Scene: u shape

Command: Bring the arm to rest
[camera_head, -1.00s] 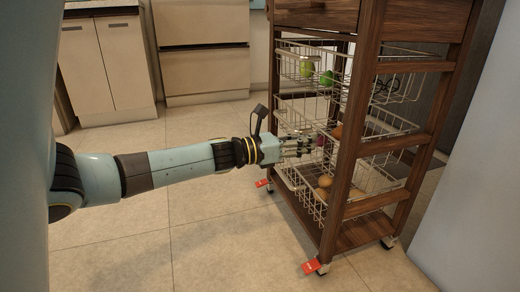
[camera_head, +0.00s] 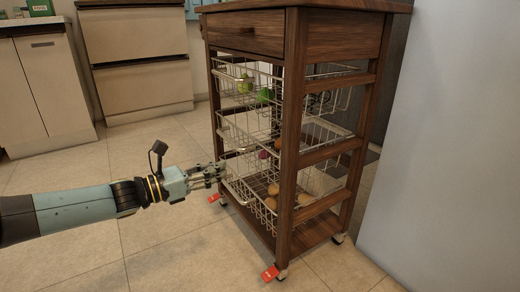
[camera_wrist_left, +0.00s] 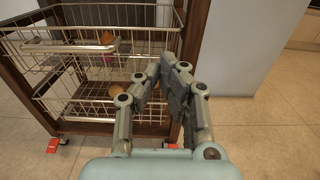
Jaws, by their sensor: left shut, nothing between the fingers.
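My left gripper (camera_head: 222,174) is shut and empty in the head view. Its arm comes in from the left, and its fingertips are close to the wire baskets of the wooden cart (camera_head: 291,130); I cannot tell whether they touch. In the left wrist view the fingers of the left gripper (camera_wrist_left: 172,62) come together in front of the cart (camera_wrist_left: 187,60). My right gripper is not in view.
The cart holds several wire baskets (camera_head: 240,131) with green items (camera_head: 265,95) above and brown round items (camera_head: 272,189) below. Red-tagged castors (camera_head: 270,273) stand on the tiled floor. A pale wall (camera_head: 450,150) is at right, cabinets (camera_head: 137,60) behind. The floor at front left is clear.

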